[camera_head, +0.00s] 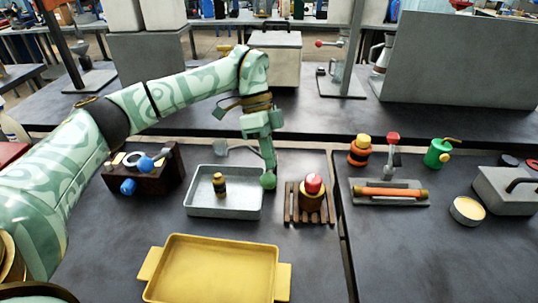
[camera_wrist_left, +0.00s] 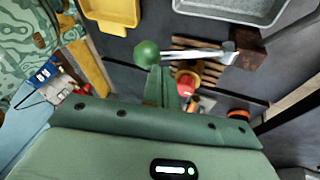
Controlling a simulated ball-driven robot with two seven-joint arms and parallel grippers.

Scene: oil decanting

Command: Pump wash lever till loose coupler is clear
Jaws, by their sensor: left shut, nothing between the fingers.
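The loose coupler (camera_head: 219,187), a small dark and brass piece, stands in the grey tray (camera_head: 194,209). The wash lever's green ball knob (camera_head: 268,181) shows at the tray's right side; in the wrist view the knob (camera_wrist_left: 146,53) ends a silver lever (camera_wrist_left: 200,56) from a brown block (camera_wrist_left: 250,47). My left gripper (camera_head: 268,167) points down with its fingers shut and empty, its tips at the knob; contact is unclear. Its fingers also show in the wrist view (camera_wrist_left: 162,88). The arm hides the block in the head view. My right gripper is out of view.
A slatted wooden rack (camera_head: 293,212) with a red-topped brass piece (camera_head: 313,187) stands right of the grey tray. A brown fixture (camera_head: 165,175) with blue knobs stands left. A yellow tray (camera_head: 215,270) lies in front. A red-knobbed stand (camera_head: 392,160) is farther right.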

